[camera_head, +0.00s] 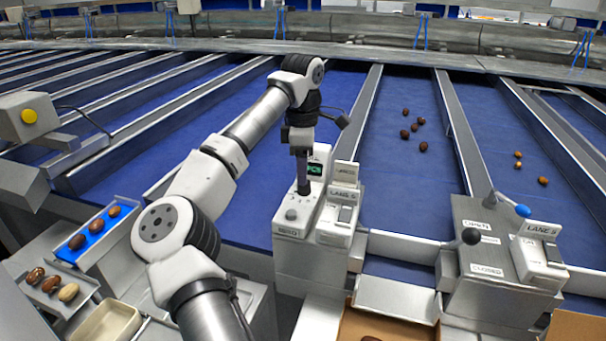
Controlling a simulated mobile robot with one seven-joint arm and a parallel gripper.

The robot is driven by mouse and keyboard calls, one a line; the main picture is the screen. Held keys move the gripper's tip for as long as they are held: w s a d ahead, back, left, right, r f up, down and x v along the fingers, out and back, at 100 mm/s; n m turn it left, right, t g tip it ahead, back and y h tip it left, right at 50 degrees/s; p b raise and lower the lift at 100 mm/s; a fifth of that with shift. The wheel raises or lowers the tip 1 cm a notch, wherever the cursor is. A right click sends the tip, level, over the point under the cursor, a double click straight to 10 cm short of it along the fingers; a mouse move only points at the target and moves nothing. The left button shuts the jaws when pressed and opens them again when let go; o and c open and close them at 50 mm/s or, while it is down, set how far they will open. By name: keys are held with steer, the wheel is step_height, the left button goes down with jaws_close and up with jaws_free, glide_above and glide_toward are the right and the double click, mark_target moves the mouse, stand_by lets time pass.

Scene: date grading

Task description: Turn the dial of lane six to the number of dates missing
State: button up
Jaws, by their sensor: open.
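Several dark dates (414,128) lie on the middle blue lane (385,195). Three lighter dates (543,181) lie on the lane to the right.
A lane label box (338,215) stands close right of the gripper. At the left are a blue tray (68,254) and a grey tray (85,291), both with dates, and an empty cream tray (108,322).

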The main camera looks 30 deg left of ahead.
steer(key=shift+f+p, duration=0.3)
steer(key=shift+f, duration=1.4)
steer(key=c, duration=1)
